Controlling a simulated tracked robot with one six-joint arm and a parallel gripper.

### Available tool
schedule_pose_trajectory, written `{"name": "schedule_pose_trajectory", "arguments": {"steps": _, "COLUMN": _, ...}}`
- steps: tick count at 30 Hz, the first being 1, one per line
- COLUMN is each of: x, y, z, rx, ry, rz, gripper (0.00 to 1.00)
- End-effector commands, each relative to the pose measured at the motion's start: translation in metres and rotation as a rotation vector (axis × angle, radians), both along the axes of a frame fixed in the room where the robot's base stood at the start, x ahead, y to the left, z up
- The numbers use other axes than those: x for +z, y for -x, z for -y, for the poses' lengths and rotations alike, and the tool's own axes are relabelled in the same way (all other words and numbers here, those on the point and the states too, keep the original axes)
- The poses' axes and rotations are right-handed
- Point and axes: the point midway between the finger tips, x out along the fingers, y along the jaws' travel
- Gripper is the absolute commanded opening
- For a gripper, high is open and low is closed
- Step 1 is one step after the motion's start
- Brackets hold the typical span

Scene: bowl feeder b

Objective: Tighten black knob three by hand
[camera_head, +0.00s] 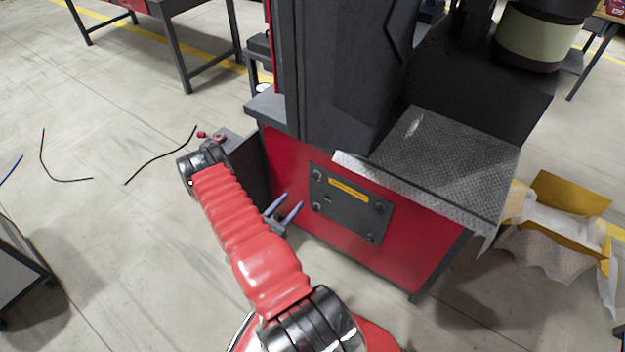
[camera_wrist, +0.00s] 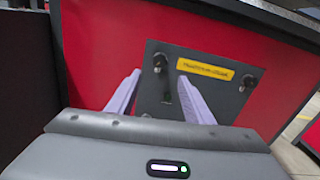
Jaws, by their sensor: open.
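A dark grey panel (camera_head: 348,217) with black knobs at its corners is on the red front of the machine. In the wrist view, the panel (camera_wrist: 215,98) shows its upper left knob (camera_wrist: 160,62) and upper right knob (camera_wrist: 249,82). No numbers are readable, so I cannot tell which is knob three. My gripper (camera_head: 284,205) is open and empty, its pale fingers pointing at the panel's left side. It also shows in the wrist view (camera_wrist: 159,76).
A yellow label (camera_head: 348,190) is on the panel. A metal tread plate (camera_head: 440,160) juts out above it at the right. A yellow box (camera_head: 570,215) with wrapping lies on the floor at right. Loose cables (camera_head: 160,158) lie at left. The floor before the machine is mostly clear.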

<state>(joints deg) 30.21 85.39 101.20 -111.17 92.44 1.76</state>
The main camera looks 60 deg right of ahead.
Motion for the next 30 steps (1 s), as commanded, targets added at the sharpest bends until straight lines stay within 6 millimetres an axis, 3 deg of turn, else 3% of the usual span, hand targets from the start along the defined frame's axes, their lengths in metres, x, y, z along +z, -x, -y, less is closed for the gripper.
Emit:
{"name": "schedule_pose_trajectory", "arguments": {"steps": 8, "x": 0.0, "y": 0.001, "z": 0.003, "rx": -0.002, "ry": -0.001, "rz": 0.0, "gripper": 0.47}}
{"name": "schedule_pose_trajectory", "arguments": {"steps": 13, "x": 0.0, "y": 0.003, "z": 0.015, "rx": -0.005, "ry": 0.0, "rz": 0.001, "gripper": 0.47}}
{"name": "schedule_pose_trajectory", "arguments": {"steps": 30, "x": 0.0, "y": 0.017, "z": 0.096, "rx": -0.006, "ry": 0.0, "rz": 0.001, "gripper": 0.47}}
